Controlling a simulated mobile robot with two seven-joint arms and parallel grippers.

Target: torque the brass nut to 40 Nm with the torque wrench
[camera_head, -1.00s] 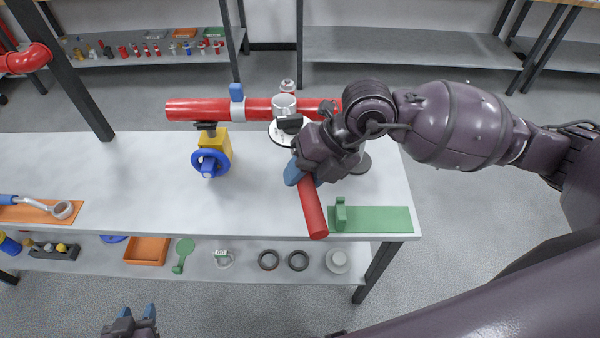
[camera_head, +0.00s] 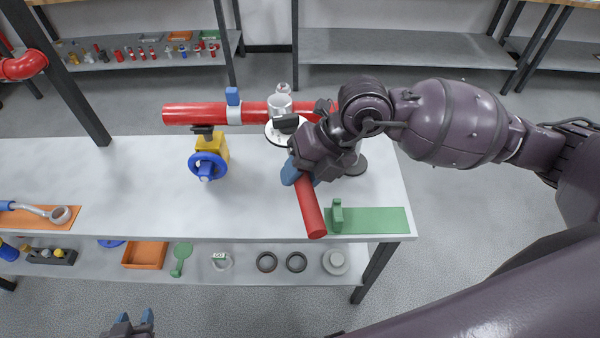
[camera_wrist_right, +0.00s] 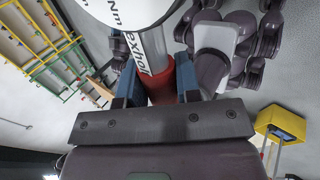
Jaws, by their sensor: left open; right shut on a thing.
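My right gripper (camera_head: 302,178) is shut on the torque wrench, whose red handle (camera_head: 312,210) points toward the table's front edge. In the right wrist view, blue fingers grip the red handle (camera_wrist_right: 162,88) on both sides. There its grey shaft (camera_wrist_right: 153,48) runs to a white disc (camera_wrist_right: 125,10) printed "Nm". A white disc (camera_head: 273,133) with a silver cylinder (camera_head: 279,104) shows by the red pipe (camera_head: 190,114); the forearm and gripper hide part of this area. I cannot make out the brass nut. My left gripper (camera_head: 132,325) is open and empty at the bottom edge.
A blue-handled ring wrench (camera_head: 40,211) lies on an orange mat (camera_head: 66,224). A green mat with an upright holder (camera_head: 375,221) is at the front right. The table's middle left is clear.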

